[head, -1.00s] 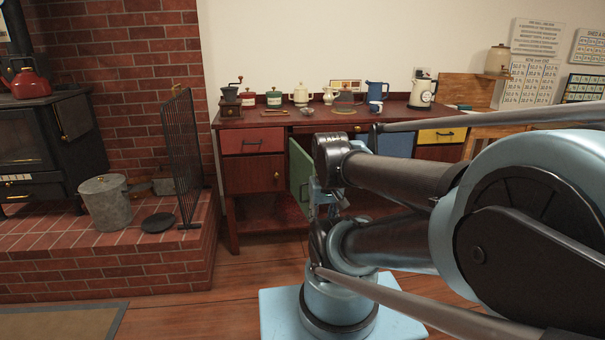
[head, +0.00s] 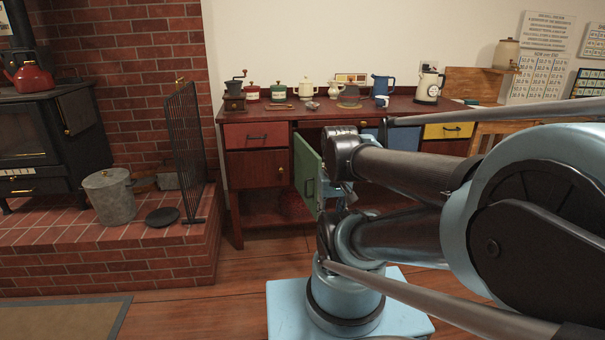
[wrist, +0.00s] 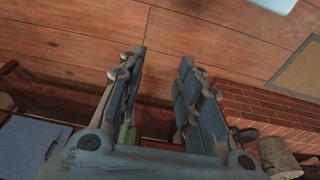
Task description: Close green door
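The green door (head: 307,174) stands swung open from the front of the dark red sideboard (head: 253,201) in the head view. Its dark handle faces left. My gripper (wrist: 160,60) is open, with two blue-grey fingers apart and nothing seen between them in the wrist view. A narrow green strip, likely the green door (wrist: 125,131), shows beside the left finger. In the head view my gripper is just right of the door, mostly hidden behind my arm. I cannot tell whether it touches the door.
A red drawer (head: 256,135), a blue door and a yellow drawer (head: 447,131) are on the sideboard. Jars and pots stand on its top. A brick hearth (head: 150,255) with a metal bucket (head: 110,196) and a black fire screen (head: 186,150) lies left.

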